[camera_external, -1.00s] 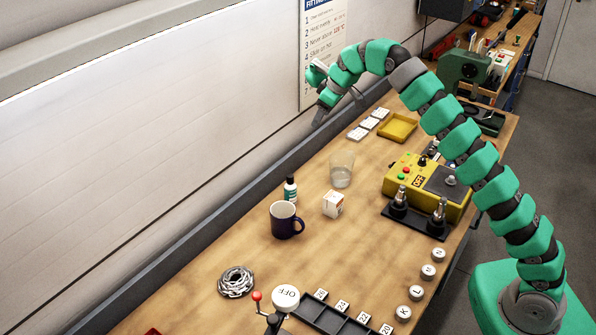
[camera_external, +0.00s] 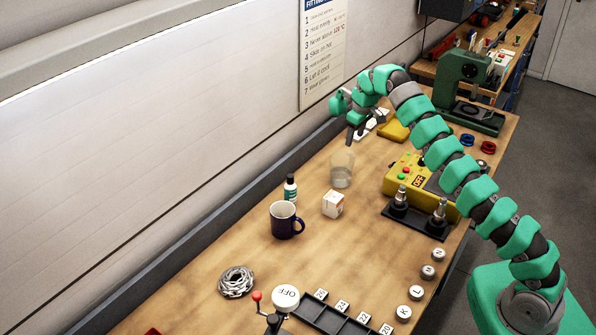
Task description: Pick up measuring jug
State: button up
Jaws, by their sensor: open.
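The measuring jug looks to be the clear, see-through vessel (camera_external: 342,171) standing upright on the wooden bench, right of the small dark bottle. My gripper (camera_external: 354,134) is open above and just behind the jug, its dark fingers pointing down. The fingers show close to the jug's rim in the picture, and I cannot tell the exact gap. Nothing shows between the fingers.
A dark bottle (camera_external: 290,188), a white box (camera_external: 333,204) and a dark blue mug (camera_external: 283,222) stand in front of the jug. A yellow control box (camera_external: 405,172) is to its right. A yellow tray (camera_external: 394,131) lies behind. The bench between mug and chain (camera_external: 236,281) is clear.

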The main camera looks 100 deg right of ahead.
aim_at(350, 156)
jog(key=shift+w+d+f, duration=0.15)
jog(key=shift+f, duration=1.5)
jog(key=shift+w+d+f, duration=0.1)
jog(key=shift+f, duration=1.55)
jog(key=shift+w+d+f, duration=0.15)
jog(key=shift+f, duration=1.5)
grip_shut()
jog(key=shift+r, duration=0.2)
jog(key=shift+r, duration=3.2)
jog(key=shift+r+p, duration=1)
jog(key=shift+r, duration=0.6)
